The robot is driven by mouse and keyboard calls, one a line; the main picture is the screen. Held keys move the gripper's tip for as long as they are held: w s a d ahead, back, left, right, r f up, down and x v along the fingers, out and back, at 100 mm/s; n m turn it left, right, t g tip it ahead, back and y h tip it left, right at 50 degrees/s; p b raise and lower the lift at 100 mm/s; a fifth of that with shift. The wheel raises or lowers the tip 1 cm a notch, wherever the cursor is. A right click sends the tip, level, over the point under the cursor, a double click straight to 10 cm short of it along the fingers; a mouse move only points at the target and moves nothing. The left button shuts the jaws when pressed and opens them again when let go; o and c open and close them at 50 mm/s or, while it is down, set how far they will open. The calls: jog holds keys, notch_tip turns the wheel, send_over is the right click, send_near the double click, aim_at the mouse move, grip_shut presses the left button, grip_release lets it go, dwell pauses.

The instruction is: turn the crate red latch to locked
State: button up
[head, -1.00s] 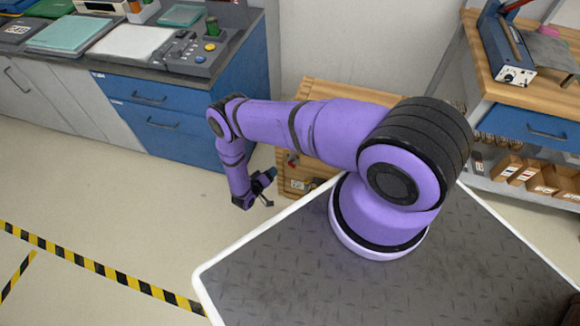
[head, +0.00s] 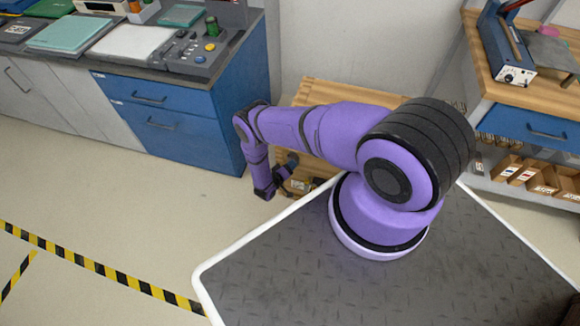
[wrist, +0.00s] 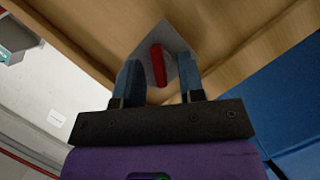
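The red latch (wrist: 158,65) shows in the wrist view as a bar on a grey diamond-shaped plate (wrist: 174,38). The plate is fixed to the wooden crate (wrist: 235,35). The bar runs nearly up and down in that picture. My gripper (wrist: 159,62) is open, with one blue-grey finger on each side of the bar. I cannot tell whether either finger touches it. In the head view the crate (head: 318,90) stands behind my arm, and my gripper (head: 289,189) is low at its near left side. The latch is hidden there.
A blue drawer cabinet (head: 180,130) with a control box on top stands left of the crate. A wooden bench (head: 478,60) with small boxes below stands at the right. Open floor (head: 130,215) lies left of my gripper.

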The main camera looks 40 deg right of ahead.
jog(key=shift+d+f, duration=0.1)
jog(key=shift+d, duration=0.15)
grip_shut()
jog(key=m+t+y, duration=0.1)
jog(key=m, duration=0.2)
jog(key=m+t+y, duration=0.1)
jog(key=m+y, duration=0.1)
jog(key=m, duration=0.1)
jog(key=shift+s+t, duration=0.2)
jog(key=shift+t, duration=0.1)
dwell(0.4)
jog(key=shift+m+y, duration=0.3)
dwell(0.3)
